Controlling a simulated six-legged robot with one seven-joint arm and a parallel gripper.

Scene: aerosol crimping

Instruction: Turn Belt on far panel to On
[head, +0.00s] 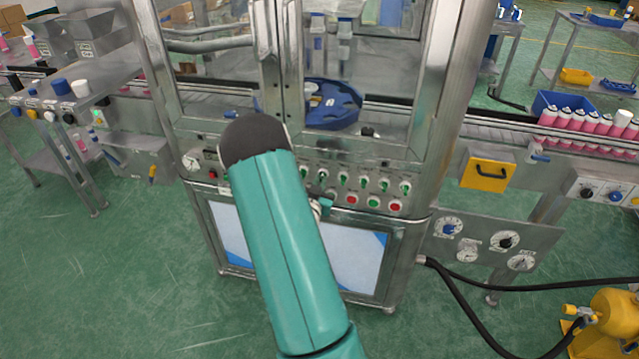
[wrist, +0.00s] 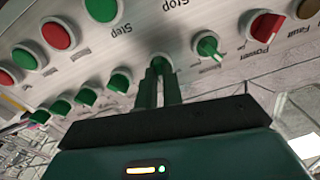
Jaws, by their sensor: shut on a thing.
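The control panel (head: 360,190) is on the front of the central metal cabinet. It carries a row of green knobs, with red and green buttons below them. In the wrist view the panel appears upside down. My gripper (wrist: 163,88) is shut on a green knob (wrist: 160,62), its two fingers on either side of it. Another green knob (wrist: 207,47) and the red Power knob (wrist: 265,27) are to its right; several green knobs (wrist: 87,96) are to its left. The held knob's label and pointing direction cannot be read.
Bottles with pink bodies (head: 575,122) stand on the conveyor at right, near a yellow box (head: 485,172). Black hoses (head: 480,287) run along the lower right to a yellow machine (head: 610,318). Green floor (head: 110,270) is clear at left.

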